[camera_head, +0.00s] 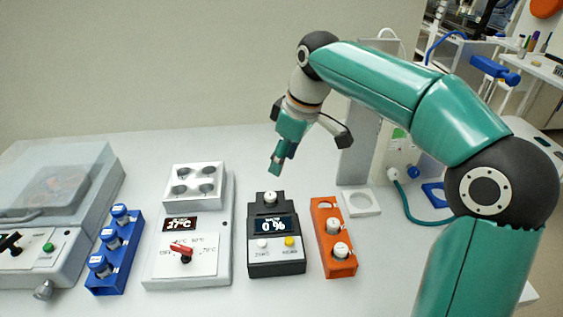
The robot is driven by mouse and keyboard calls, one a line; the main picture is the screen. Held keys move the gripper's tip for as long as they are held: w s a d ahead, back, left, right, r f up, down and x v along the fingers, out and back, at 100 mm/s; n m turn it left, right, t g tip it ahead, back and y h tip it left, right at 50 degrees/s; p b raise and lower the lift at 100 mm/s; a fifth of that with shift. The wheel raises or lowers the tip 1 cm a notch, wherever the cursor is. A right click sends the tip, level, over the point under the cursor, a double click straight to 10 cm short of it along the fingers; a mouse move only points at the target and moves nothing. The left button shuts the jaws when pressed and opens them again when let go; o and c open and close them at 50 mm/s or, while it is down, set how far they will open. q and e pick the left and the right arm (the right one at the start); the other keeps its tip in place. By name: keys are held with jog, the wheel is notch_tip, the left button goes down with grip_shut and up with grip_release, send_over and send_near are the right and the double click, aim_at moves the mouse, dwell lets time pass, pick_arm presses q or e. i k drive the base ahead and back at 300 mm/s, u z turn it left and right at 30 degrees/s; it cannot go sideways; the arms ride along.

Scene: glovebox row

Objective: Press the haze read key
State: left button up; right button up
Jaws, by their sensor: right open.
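The haze meter (276,263) is a black box on the white bench, near the middle of the camera_head view. Its display (272,226) reads 0 %. Below the display are a white key (262,244) on the left and a yellow key (290,242) on the right, labelled READ as far as I can tell. A white-capped vial (270,198) stands in the meter's top. My right gripper (281,160) is open and hangs above and behind the meter, apart from it and the keys. My left gripper is out of view.
Left of the meter stand a white heating block (226,262) showing 27 °C, a blue vial rack (134,240) and a clear-lidded machine (85,180). Close on the right is an orange rack (322,232) with white-capped vials. Bare bench lies in front of the meter.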

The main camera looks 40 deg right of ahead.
aim_at(289, 240)
jog(key=k, duration=1.5)
